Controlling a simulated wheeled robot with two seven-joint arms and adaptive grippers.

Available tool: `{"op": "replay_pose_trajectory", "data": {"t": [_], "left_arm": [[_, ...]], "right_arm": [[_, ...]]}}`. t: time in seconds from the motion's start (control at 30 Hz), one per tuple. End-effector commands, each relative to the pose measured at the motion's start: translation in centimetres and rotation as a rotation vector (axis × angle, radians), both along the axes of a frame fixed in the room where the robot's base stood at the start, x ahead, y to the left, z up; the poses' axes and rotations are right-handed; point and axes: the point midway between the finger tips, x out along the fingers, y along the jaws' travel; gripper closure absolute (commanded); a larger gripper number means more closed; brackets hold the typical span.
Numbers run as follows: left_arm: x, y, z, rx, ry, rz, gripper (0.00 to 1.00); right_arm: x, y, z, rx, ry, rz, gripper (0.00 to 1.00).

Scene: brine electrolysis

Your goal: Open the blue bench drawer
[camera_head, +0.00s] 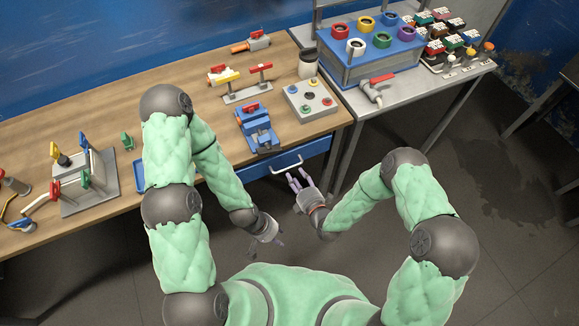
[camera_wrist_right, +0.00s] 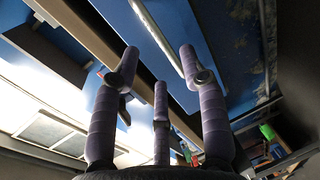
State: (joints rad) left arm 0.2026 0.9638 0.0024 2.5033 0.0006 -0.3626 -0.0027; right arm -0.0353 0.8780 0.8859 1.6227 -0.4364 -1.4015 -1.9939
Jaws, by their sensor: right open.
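The blue bench drawer (camera_head: 257,170) is under the front edge of the wooden bench at its right end. It looks shut. Its pale bar handle (camera_head: 286,165) runs along the front. My right gripper (camera_head: 298,178) is open just in front of the handle, with its fingers pointing up toward it. In the right wrist view, the purple fingers (camera_wrist_right: 160,85) are spread below the bar handle (camera_wrist_right: 157,35) and the blue drawer front (camera_wrist_right: 215,50); no contact can be made out. My left gripper (camera_head: 271,236) hangs lower, away from the drawer, its finger opening unclear.
The wooden bench top (camera_head: 200,122) holds a blue vise-like device (camera_head: 257,128), a grey button box (camera_head: 310,100) and several fixtures. A metal table (camera_head: 405,85) with a blue multi-port box (camera_head: 368,50) stands to the right. The floor (camera_head: 350,160) in front of the drawer is clear.

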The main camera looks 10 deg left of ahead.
Motion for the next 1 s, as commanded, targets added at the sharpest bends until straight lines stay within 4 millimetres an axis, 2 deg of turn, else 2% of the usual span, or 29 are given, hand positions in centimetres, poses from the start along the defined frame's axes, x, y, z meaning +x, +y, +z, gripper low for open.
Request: {"op": "replay_pose_trajectory", "data": {"t": [0.2, 0.33, 0.5, 0.8, 0.93, 0.97, 1.0], "left_arm": [[0.0, 0.0, -0.6, 0.0, 0.0, 0.0, 0.6], [0.0, 0.0, -0.8, 0.0, 0.0, 0.0, 0.6], [0.0, 0.0, -0.9, 0.0, 0.0, 0.0, 0.6], [0.0, 0.0, -0.9, 0.0, 0.0, 0.0, 0.6], [0.0, 0.0, -0.9, 0.0, 0.0, 0.0, 0.6], [0.0, 0.0, -0.9, 0.0, 0.0, 0.0, 0.6], [0.0, 0.0, -0.9, 0.0, 0.0, 0.0, 0.6]], "right_arm": [[3.1, 2.2, -0.9, 0.001, -0.001, 0.001, 0.57], [4.3, 3.0, -1.2, 0.001, 0.001, 0.001, 0.57], [5.1, 3.5, -1.4, 0.001, 0.002, -0.001, 0.57], [5.2, 3.6, -1.3, 0.002, 0.002, -0.002, 0.57], [5.2, 3.6, -1.4, 0.002, 0.002, -0.002, 0.93], [5.2, 3.6, -1.4, 0.001, 0.003, -0.002, 1.0], [5.2, 3.6, -1.4, 0.001, 0.003, -0.002, 1.0]]}}
